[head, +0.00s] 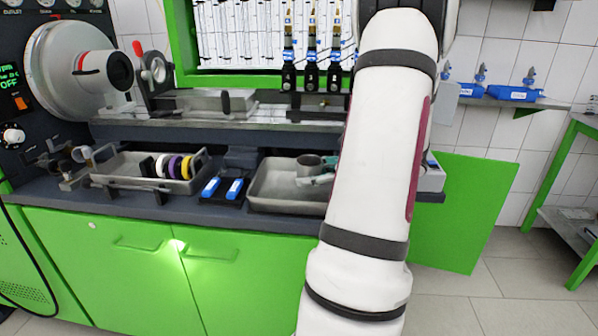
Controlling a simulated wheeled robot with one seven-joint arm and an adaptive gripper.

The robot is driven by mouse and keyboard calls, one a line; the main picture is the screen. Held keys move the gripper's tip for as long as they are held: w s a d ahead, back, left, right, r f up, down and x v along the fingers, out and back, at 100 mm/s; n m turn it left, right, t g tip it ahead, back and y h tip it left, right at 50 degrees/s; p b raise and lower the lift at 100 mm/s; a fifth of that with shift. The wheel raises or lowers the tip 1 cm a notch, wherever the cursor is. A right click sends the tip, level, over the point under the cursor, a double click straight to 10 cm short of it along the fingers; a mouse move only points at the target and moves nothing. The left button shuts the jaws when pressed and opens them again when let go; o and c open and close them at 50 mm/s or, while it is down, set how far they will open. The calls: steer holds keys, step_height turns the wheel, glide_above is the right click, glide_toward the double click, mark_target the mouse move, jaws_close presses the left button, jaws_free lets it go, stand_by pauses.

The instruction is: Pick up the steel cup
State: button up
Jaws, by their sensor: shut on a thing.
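The steel cup (308,163) is a small grey cylinder at the right part of a shallow metal tray (268,205) on the bench. My gripper (317,179) shows only in part, at the cup, just left of my white arm. It is shut on the cup. My arm hides the rest of the gripper and the right end of the tray. I cannot tell whether the cup is clear of the tray floor.
Left of the tray are two blue-and-white items (223,188) on a dark holder and a tray of coloured rings (172,167). A raised shelf (225,134) runs behind.

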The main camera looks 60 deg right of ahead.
steer(key=shift+s+d+r+p, duration=0.1)
steer(key=shift+s+d+p, duration=0.05)
steer(key=shift+s, duration=1.05)
steer(key=shift+s+d+r+p, duration=0.15)
steer(key=shift+s, duration=1.05)
steer(key=shift+s+d+r+p, duration=0.1)
steer(key=shift+s+d+p, duration=0.05)
steer(key=shift+s, duration=1.05)
